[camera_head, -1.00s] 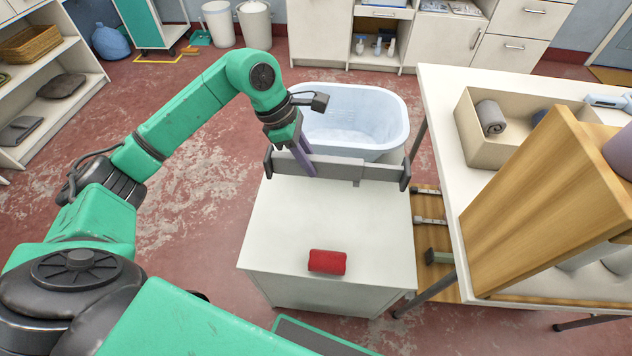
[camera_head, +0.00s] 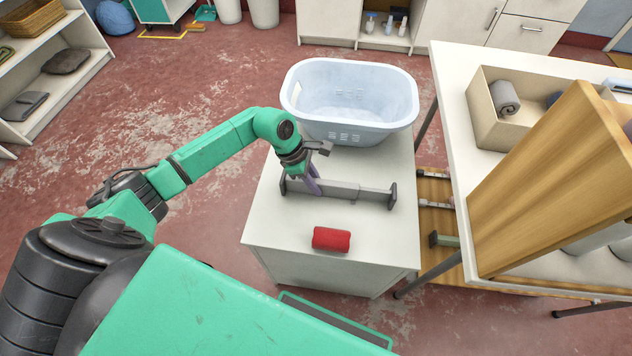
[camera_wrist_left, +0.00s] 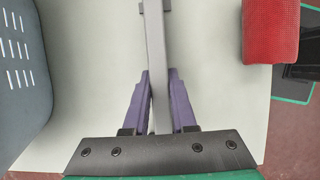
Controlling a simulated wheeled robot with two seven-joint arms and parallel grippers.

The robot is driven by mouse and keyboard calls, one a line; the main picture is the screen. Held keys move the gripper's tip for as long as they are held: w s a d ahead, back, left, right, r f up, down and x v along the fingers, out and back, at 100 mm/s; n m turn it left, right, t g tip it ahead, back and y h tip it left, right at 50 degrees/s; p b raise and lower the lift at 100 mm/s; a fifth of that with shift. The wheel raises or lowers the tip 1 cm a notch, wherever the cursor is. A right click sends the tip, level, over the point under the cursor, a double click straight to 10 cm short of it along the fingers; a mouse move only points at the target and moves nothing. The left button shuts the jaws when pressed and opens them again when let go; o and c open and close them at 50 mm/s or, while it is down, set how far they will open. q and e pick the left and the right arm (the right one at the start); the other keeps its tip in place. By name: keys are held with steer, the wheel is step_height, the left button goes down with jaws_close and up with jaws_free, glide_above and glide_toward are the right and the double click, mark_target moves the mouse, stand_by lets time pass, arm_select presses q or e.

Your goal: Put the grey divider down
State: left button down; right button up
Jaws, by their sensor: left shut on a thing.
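The grey divider (camera_head: 345,190) is a long bar with upright end plates. In the head view it lies across the white cabinet top (camera_head: 270,222), between the pale blue basket and the red roll. My left gripper (camera_head: 314,187) is shut on it left of its middle. In the left wrist view the purple fingers (camera_wrist_left: 160,100) stand on both sides of the divider (camera_wrist_left: 158,50). The divider is at or just above the cabinet top; I cannot tell if it touches. My right gripper does not show.
The empty pale blue basket (camera_head: 350,95) stands on the cabinet behind the divider. A red rolled cloth (camera_head: 331,239) lies in front of it. At right a white table (camera_head: 450,70) holds a beige box (camera_head: 483,110) and a wooden board (camera_head: 545,185).

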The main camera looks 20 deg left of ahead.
arm_select(q)
steer(key=c, duration=0.7)
jaws_free()
steer(key=shift+c, duration=0.2)
